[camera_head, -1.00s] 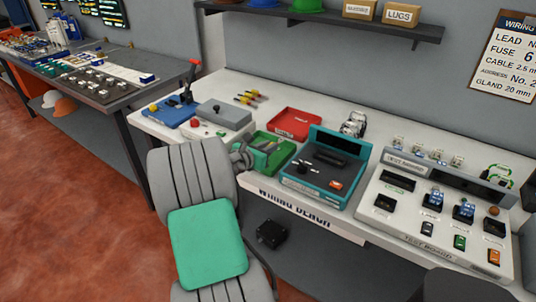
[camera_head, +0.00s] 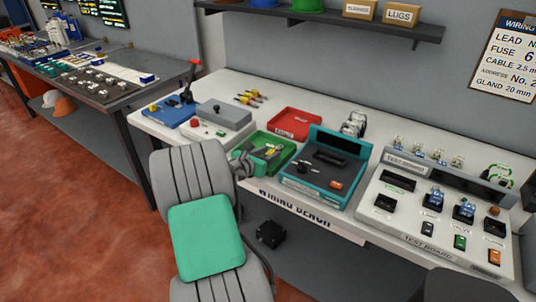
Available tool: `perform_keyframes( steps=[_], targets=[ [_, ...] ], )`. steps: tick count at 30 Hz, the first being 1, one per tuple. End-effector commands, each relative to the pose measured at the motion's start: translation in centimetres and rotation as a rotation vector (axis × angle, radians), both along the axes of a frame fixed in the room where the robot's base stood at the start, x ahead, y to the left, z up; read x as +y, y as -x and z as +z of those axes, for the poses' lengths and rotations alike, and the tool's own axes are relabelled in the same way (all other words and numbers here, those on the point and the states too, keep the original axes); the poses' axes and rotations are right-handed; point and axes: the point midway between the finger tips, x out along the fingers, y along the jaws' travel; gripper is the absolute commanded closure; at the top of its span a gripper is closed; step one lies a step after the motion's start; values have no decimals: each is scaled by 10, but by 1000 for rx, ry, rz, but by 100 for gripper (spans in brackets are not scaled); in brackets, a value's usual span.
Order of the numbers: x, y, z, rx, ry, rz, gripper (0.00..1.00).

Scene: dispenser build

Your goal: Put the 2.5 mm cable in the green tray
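The green tray (camera_head: 286,146) sits on the bench between the red tray and a teal tester. My gripper (camera_head: 266,152) is low over the tray's left part, partly hidden by my arm. Small grey and yellowish shapes show at the gripper's end, inside the tray outline. I cannot tell which of these are fingers and which are contents. Whether the fingers are open or shut is too small to see. I cannot make out the 2.5 mm cable for certain. The wall board (camera_head: 510,58) carries the line "CABLE 2.5 mm".
The red tray (camera_head: 295,116) lies behind the green tray. The teal tester (camera_head: 318,188) stands close on its right, and a grey-lidded box (camera_head: 222,114) on its left. Several yellow-and-red handled tools (camera_head: 249,97) lie farther back. The test board (camera_head: 405,225) fills the bench's right end.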

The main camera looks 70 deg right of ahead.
Motion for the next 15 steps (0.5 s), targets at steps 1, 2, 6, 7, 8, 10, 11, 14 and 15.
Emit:
perform_keyframes(
  steps=[1,2,6,7,8,10,11,14,15],
  targets=[
    [0,0,2,-1,1,0,62],
    [0,0,5,-2,1,-1,62],
    [22,-6,11,-1,0,5,62],
    [29,-7,13,-1,1,6,62],
    [36,-8,15,0,0,7,62],
    [55,-11,21,0,0,7,62],
    [62,-12,24,-1,1,7,62],
    [85,-16,31,0,0,7,62],
    [93,-16,33,-1,0,5,62]
  ],
)
